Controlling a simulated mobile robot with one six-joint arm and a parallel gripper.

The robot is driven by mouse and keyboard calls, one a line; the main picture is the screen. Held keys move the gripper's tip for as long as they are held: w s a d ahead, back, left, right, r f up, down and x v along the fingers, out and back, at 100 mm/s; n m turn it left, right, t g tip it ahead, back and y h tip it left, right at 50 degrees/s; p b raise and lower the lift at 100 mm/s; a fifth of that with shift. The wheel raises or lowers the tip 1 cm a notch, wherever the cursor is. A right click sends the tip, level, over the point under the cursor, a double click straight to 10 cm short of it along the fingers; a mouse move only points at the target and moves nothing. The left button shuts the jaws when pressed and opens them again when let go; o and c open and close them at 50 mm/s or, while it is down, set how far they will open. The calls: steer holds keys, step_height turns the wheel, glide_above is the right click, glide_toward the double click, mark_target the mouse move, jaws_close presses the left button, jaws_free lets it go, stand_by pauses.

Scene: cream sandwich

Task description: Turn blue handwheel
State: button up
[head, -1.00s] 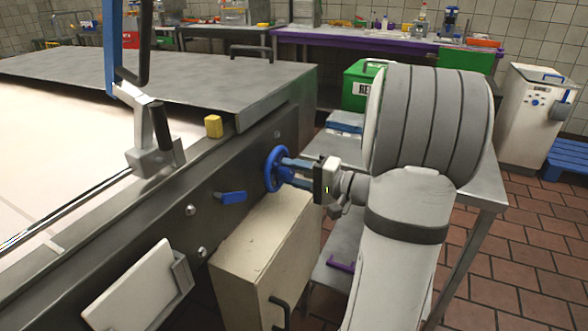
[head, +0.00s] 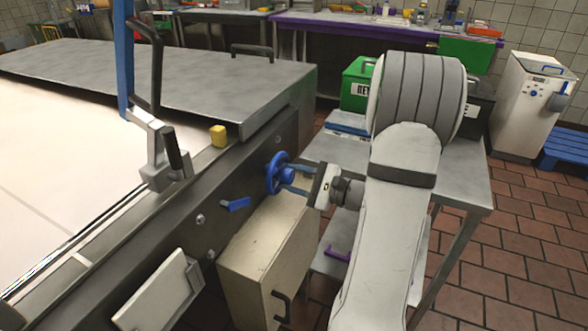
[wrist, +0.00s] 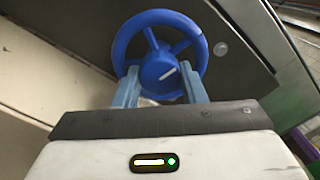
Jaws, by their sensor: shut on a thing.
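The blue handwheel (head: 271,176) is mounted on the dark side panel of the machine, left of my gripper in the head view. In the wrist view the handwheel (wrist: 119,47) is seen nearly face on, with spokes and a round hub. A white line on the hub slants up to the right. My gripper (wrist: 160,82) is shut on the handwheel, with its two blue fingers on either side of the hub at the lower rim. In the head view my gripper (head: 287,181) reaches the wheel from the right, and its fingertips are partly hidden.
A small blue lever (head: 236,205) sits left of the wheel. A beige cabinet (head: 262,250) stands below it. A yellow block (head: 218,136) is on the machine's edge. A metal table (head: 455,185) with a green box (head: 357,84) stands behind my arm.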

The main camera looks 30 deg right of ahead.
steer(key=shift+m+p, duration=1.2)
steer(key=shift+m, duration=0.3)
steer(key=shift+f, duration=0.1)
steer(key=o, duration=1)
steer(key=shift+p+v, duration=0.35)
steer(key=shift+v, duration=3.6)
